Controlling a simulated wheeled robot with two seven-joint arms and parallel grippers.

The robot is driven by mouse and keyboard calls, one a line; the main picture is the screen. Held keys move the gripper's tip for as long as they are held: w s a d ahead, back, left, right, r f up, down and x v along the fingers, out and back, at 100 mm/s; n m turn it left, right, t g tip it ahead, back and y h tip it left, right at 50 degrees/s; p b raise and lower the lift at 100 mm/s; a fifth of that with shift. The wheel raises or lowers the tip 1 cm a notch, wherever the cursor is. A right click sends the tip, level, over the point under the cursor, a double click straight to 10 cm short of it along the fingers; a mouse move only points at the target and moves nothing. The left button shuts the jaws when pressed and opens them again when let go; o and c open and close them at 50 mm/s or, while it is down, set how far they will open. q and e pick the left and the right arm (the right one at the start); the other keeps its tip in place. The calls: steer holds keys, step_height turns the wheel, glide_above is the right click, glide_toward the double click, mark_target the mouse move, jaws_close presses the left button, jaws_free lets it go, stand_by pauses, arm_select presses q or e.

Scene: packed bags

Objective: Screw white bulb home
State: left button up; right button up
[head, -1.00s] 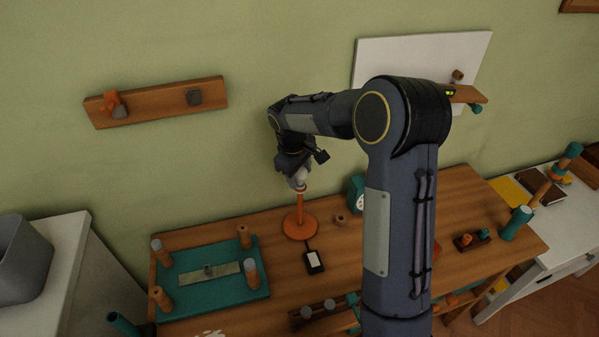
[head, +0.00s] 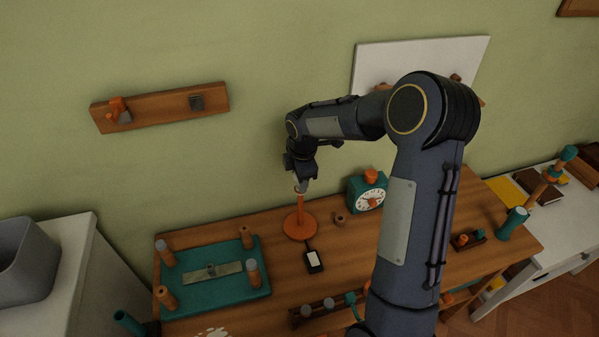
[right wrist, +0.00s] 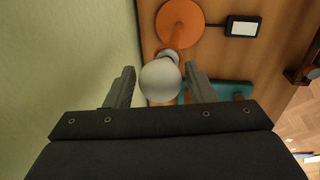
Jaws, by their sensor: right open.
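The white bulb (right wrist: 161,80) sits at the top of the orange lamp stand (head: 300,228), whose round base (right wrist: 180,20) also shows in the right wrist view. In that view my right gripper (right wrist: 159,74) is open, with one finger on either side of the bulb. A gap shows by the left finger; the right finger is close, and I cannot tell whether it touches. In the head view the right gripper (head: 302,184) is over the lamp's top and mostly hides the bulb. My left gripper is not in view.
A teal clock (head: 367,196) stands right of the lamp. A black device with a pale screen (head: 313,260) lies in front of it. A teal tray with pegs (head: 207,298) is at the left of the wooden table. The wall is close behind the lamp.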

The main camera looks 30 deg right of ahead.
steer(key=n+p, duration=0.2)
steer(key=n, duration=0.2)
steer(key=shift+y, duration=0.4)
steer(key=shift+s+r+n+p, duration=0.1)
steer(key=shift+r+n+p, duration=0.05)
steer(key=shift+n+p, duration=0.7)
steer(key=shift+n+y, duration=0.3)
steer(key=shift+n, duration=0.65)
steer(key=shift+f, duration=0.2)
steer(key=c, duration=0.9)
steer(key=shift+f+m+b, duration=0.15)
steer(key=shift+m+b, duration=0.75)
steer(key=shift+m, duration=0.4)
steer(key=shift+r+m, duration=0.2)
steer(key=shift+m, duration=0.2)
